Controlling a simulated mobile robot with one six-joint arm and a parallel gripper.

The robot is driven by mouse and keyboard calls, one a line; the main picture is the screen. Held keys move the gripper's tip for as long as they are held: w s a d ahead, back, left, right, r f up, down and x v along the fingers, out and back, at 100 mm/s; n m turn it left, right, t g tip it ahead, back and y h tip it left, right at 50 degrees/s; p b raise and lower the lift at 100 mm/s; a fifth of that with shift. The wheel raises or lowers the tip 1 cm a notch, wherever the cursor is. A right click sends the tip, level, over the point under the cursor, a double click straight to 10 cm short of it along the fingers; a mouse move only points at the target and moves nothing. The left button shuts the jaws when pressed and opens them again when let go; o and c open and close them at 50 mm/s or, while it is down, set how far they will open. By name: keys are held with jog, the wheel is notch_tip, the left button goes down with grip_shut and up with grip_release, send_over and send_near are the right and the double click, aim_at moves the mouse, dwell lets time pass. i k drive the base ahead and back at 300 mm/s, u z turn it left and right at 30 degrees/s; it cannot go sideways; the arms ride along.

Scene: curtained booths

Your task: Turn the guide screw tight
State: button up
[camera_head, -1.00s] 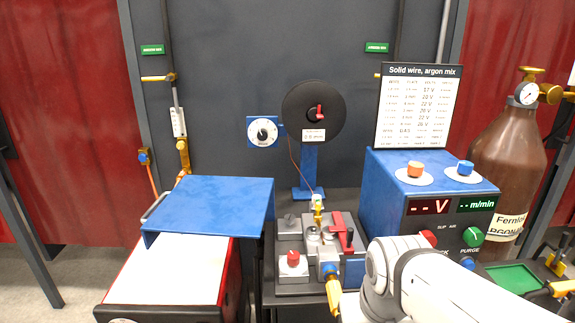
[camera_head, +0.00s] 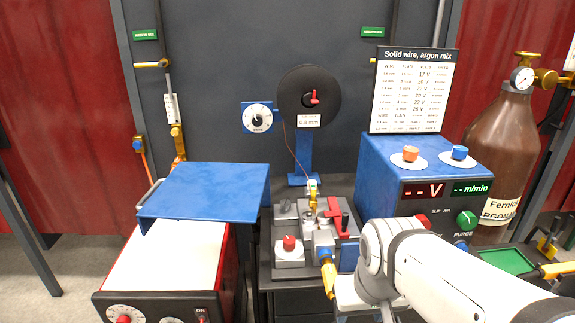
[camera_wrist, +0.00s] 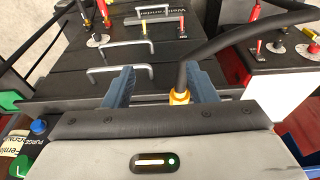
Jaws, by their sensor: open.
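The wire feed unit (camera_head: 317,236) stands on a dark bench in the middle of the head view. It has a grey block with a red knob (camera_head: 289,242), a red lever (camera_head: 338,222), a small grey knob (camera_head: 285,205) and a brass fitting (camera_head: 313,199). I cannot tell which small part is the guide screw. My gripper (camera_wrist: 161,88) shows in the wrist view with its two blue-grey fingers apart. It holds nothing visible. A black cable with a brass end (camera_wrist: 180,96) shows near the right finger.
A blue control box (camera_head: 420,190) stands right of the feed unit, with a wire spool (camera_head: 308,97) behind. A red-sided cabinet (camera_head: 165,265) with a blue lid (camera_head: 205,190) is on the left. A brown gas cylinder (camera_head: 500,150) stands far right. The wrist view shows handles (camera_wrist: 120,55).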

aim_at(285, 205)
jog(key=u, duration=0.65)
jog(key=k, duration=1)
jog(key=z, duration=0.2)
jog(key=i, duration=1.5)
jog(key=z, duration=0.05)
